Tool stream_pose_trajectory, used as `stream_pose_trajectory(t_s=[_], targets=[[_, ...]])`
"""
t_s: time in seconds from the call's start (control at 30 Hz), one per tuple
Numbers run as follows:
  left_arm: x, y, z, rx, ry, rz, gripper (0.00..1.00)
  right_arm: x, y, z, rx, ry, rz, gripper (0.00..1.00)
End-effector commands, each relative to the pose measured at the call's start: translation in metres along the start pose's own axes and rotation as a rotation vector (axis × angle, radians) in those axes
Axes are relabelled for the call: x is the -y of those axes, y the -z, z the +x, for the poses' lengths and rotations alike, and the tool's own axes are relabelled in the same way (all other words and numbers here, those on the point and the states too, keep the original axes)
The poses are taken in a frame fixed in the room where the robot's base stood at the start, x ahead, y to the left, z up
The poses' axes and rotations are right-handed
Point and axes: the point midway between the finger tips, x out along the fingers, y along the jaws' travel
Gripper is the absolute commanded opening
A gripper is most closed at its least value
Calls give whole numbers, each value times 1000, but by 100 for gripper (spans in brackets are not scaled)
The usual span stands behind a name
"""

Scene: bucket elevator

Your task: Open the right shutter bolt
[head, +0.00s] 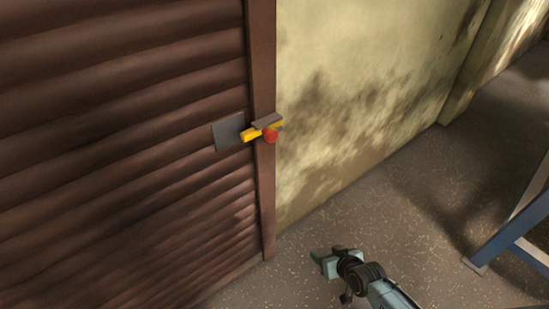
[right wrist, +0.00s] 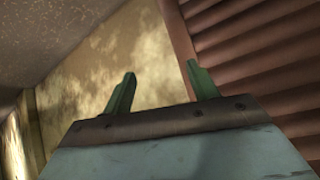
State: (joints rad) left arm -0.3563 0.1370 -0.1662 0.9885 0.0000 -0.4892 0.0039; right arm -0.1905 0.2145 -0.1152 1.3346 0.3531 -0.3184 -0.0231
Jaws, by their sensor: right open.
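The right shutter bolt (head: 251,134) is a yellow bar with a round red knob (head: 271,135). It sits across a grey plate (head: 229,132) on the brown ribbed shutter (head: 120,120) and a grey bracket on the brown frame post (head: 262,60). My right gripper (head: 316,256) is low and to the right of the bolt, in front of the floor, well apart from it. In the right wrist view its two green fingers (right wrist: 158,88) are spread with nothing between them. The bolt does not show in the right wrist view. My left gripper is not in view.
A stained yellowish wall (head: 350,80) runs to the right of the post. A blue metal frame (head: 515,230) stands at the right edge. The speckled floor (head: 420,220) between is clear. The shutter ribs (right wrist: 265,55) fill the right of the wrist view.

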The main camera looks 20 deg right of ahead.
Motion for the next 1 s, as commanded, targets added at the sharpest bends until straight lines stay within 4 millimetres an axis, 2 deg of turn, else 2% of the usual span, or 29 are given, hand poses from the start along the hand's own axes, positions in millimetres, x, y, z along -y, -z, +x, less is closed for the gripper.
stream_pose_trajectory(t_s=[0.03,0.07,0.1,0.2,0.3,0.33,0.4,0.5,0.63,0.77,1.0], targets=[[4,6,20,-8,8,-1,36,1,38,11,-101,28,11,59],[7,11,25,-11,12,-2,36,4,62,10,-156,47,21,59],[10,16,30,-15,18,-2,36,8,94,6,-226,75,30,59],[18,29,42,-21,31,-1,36,22,161,-16,-388,153,41,59],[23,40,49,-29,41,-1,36,38,210,-47,-518,232,38,59],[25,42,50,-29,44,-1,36,43,221,-56,-550,253,35,59],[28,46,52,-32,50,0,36,52,241,-76,-611,295,29,59],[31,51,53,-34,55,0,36,62,258,-97,-666,338,19,59],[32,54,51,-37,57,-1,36,69,269,-108,-696,362,15,59],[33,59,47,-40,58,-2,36,74,278,-101,-701,364,16,59],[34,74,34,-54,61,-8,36,88,306,-69,-700,365,17,59]])
